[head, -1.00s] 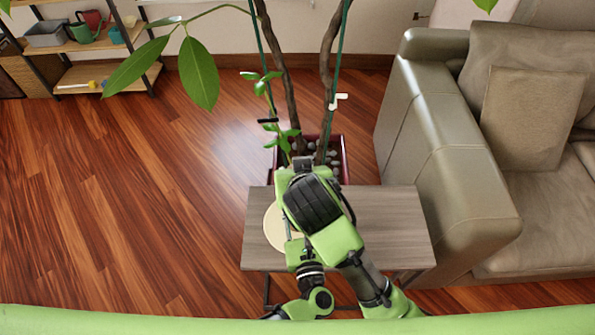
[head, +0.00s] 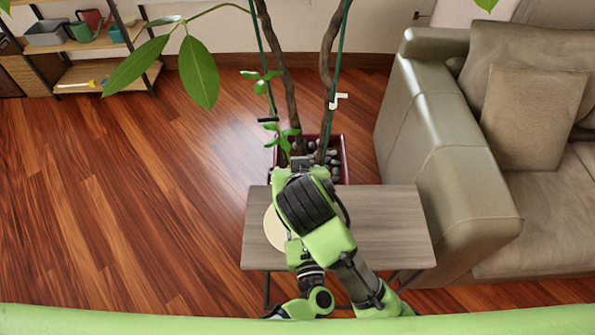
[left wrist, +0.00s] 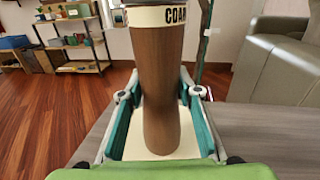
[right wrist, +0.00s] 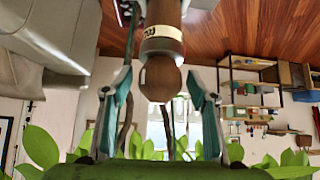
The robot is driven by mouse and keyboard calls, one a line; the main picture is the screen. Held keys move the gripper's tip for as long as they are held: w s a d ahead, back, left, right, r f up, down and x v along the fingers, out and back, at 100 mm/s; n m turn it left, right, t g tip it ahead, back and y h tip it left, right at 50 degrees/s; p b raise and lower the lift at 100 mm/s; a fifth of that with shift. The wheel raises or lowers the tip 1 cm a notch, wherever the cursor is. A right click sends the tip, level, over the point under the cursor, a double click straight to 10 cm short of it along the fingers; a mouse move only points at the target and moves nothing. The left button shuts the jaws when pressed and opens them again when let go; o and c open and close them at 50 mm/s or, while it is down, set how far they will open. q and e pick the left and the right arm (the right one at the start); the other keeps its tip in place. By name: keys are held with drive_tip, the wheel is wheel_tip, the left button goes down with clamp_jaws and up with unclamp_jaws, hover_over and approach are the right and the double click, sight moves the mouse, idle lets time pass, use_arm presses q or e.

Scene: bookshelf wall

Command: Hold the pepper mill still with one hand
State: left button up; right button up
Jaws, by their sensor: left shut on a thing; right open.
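The pepper mill (left wrist: 158,85) is a brown wooden body with a cream lettered band near its top in the left wrist view. It stands upright on a round cream board (left wrist: 132,150). My left gripper (left wrist: 160,94) is shut around the body, a finger on each side. In the right wrist view, which is upside down, the mill's round wooden knob (right wrist: 160,78) and band (right wrist: 162,32) show. My right gripper (right wrist: 160,95) is open, its fingers apart on either side of the knob, with gaps. In the head view my arm covers the mill and both grippers.
The board lies on a small grey-brown table (head: 395,230). A potted tree (head: 335,155) stands behind it, and a beige leather sofa (head: 455,170) is close on the right. A shelf (head: 95,75) is far left. The wooden floor between is clear.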

drive_tip(key=v, duration=0.7)
drive_tip(key=shift+s, duration=0.25)
drive_tip(key=shift+r, duration=0.15)
drive_tip(key=w+d+f+n+g+y, duration=0.35)
drive_tip(key=n+g, duration=0.35)
drive_tip(key=n, duration=0.5)
drive_tip(key=w+d+r+n+g+y, duration=0.3)
drive_tip(key=d+r+n+y, duration=0.2)
drive_tip(key=r+n, duration=0.15)
drive_tip(key=shift+m, duration=0.25)
drive_tip(key=x, duration=1.2)
drive_tip(key=shift+a+r, duration=0.15)
drive_tip(key=shift+a, duration=0.05)
